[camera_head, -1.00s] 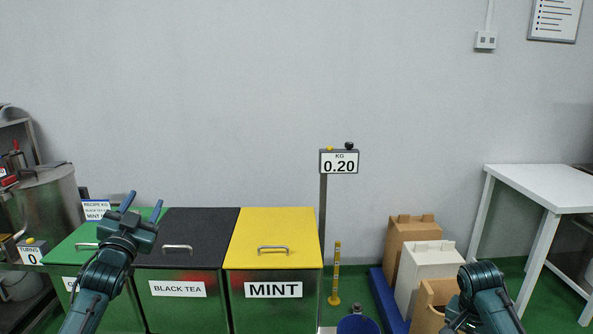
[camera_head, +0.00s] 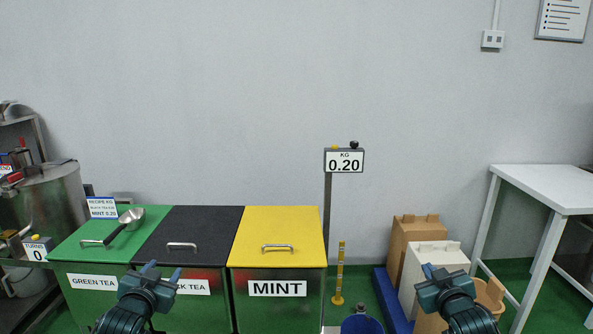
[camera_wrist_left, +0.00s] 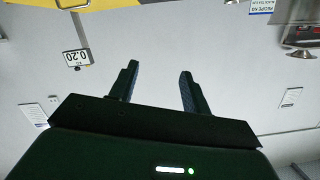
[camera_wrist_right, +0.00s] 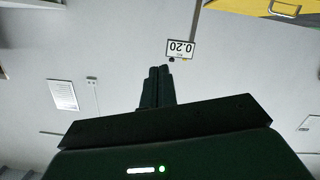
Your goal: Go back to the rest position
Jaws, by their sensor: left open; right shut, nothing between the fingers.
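My left gripper (camera_head: 160,271) is open and empty, in front of the black tea bin at the lower left of the head view. Its two parted fingers (camera_wrist_left: 158,90) show in the left wrist view with nothing between them. My right gripper (camera_head: 443,272) is at the lower right of the head view, in front of the cartons. In the right wrist view its fingers (camera_wrist_right: 157,85) are together with nothing held. Both grippers point up and forward, apart from everything around them.
Green tea, black tea and mint bins (camera_head: 277,289) stand closed in a row. A metal scoop (camera_head: 130,219) lies on the green lid. A scale display (camera_head: 344,160) reads 0.20. Cartons (camera_head: 412,237) stand on a blue pallet (camera_head: 388,299); a white table (camera_head: 545,186) is at right.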

